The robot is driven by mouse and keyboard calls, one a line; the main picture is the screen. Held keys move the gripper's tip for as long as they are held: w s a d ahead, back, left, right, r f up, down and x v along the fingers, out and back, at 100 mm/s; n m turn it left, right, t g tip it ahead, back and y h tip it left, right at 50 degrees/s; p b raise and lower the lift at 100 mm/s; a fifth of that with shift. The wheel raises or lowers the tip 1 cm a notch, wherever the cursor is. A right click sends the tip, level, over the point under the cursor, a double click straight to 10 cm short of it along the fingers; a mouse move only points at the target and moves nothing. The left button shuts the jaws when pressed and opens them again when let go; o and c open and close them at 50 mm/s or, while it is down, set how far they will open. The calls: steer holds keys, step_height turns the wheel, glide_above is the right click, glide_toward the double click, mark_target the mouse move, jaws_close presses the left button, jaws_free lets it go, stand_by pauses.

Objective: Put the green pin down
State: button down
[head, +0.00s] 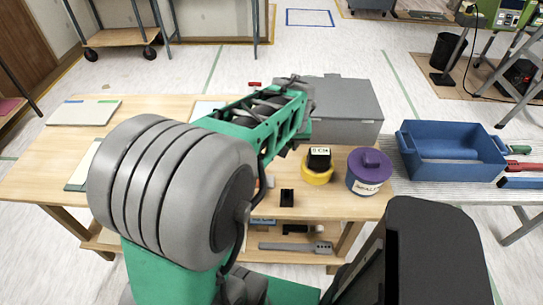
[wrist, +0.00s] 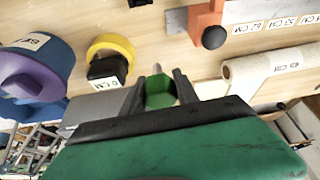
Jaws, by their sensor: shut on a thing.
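In the wrist view my gripper (wrist: 161,85) is shut on the green pin (wrist: 159,93). The pin shows a green faceted head between the two dark fingers, with a thin pale tip pointing away from the palm. The wooden worktable (head: 150,115) lies beyond the pin in the wrist view; I cannot tell whether the tip touches it. In the head view my arm hides the fingers and the pin.
A yellow ring (head: 317,177) with a black labelled block (head: 319,158) stands beside a purple lidded pot (head: 370,170). A grey case (head: 345,105) is at the back. An orange piece (wrist: 207,22) and a cream roll (wrist: 262,73) lie near the pin. A blue tub (head: 450,172) is at right.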

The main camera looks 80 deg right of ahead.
steer(key=shift+m, duration=0.3)
steer(key=w+d+f, duration=0.2)
steer(key=d+f, duration=0.1)
steer(key=w+d+f+p, duration=0.1)
steer(key=w+d+f, duration=0.1)
steer(key=d+f, duration=0.1)
steer(key=w+d+f+p, duration=0.1)
steer(key=w+d+f, duration=0.1)
steer(key=d+f, duration=0.1)
steer(key=shift+d+f, duration=0.3)
steer(key=shift+d, duration=0.3)
steer(key=f, duration=0.3)
steer(key=shift+w+d+f+p, duration=0.2)
steer(key=shift+f+p, duration=0.1)
steer(key=shift+p, duration=0.05)
steer(key=shift+a, duration=0.1)
steer(key=shift+f, duration=0.2)
steer(key=c, duration=0.9)
jaws_free()
steer(key=shift+r, duration=0.1)
